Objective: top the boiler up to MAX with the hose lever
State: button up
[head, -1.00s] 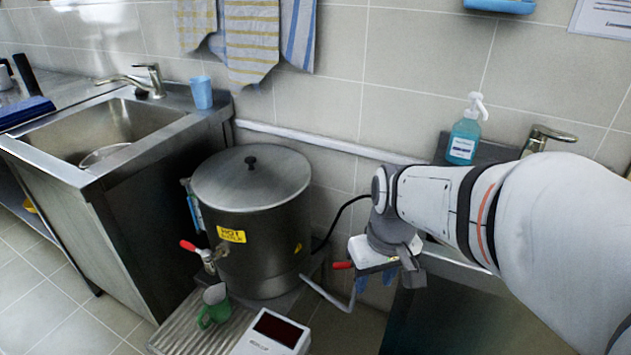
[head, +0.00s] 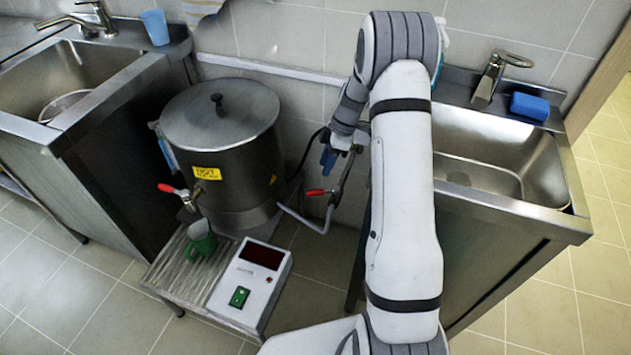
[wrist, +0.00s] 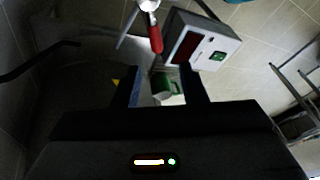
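The boiler (head: 225,150) is a dark steel pot with its lid on, left of centre in the head view. A blue-tinted sight gauge (head: 164,146) is on its left side; its level and any MAX mark are too small to read. The red hose lever (head: 315,192) sits on a valve and pipe right of the boiler. It appears to be the red handle (wrist: 155,38) in the wrist view. My gripper (head: 328,160) is above the lever, near the wall, apart from it. In the wrist view its fingers (wrist: 163,75) are spread and empty.
A red-handled tap (head: 178,188) is on the boiler's front, above a green mug (head: 200,238) on the ribbed drip tray (head: 172,268). A white box (head: 250,285) with a dark display and green switch stands at front. Sinks flank both sides; the right sink (head: 480,180) is beside my arm.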

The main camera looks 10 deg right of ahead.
aim_at(323, 192)
jog(key=shift+n, duration=0.3)
jog(key=x, duration=0.6)
jog(key=d+x, duration=0.1)
jog(key=x, duration=0.2)
jog(key=shift+w+d+f, duration=0.1)
jog(key=shift+w+f, duration=0.25)
grip_shut()
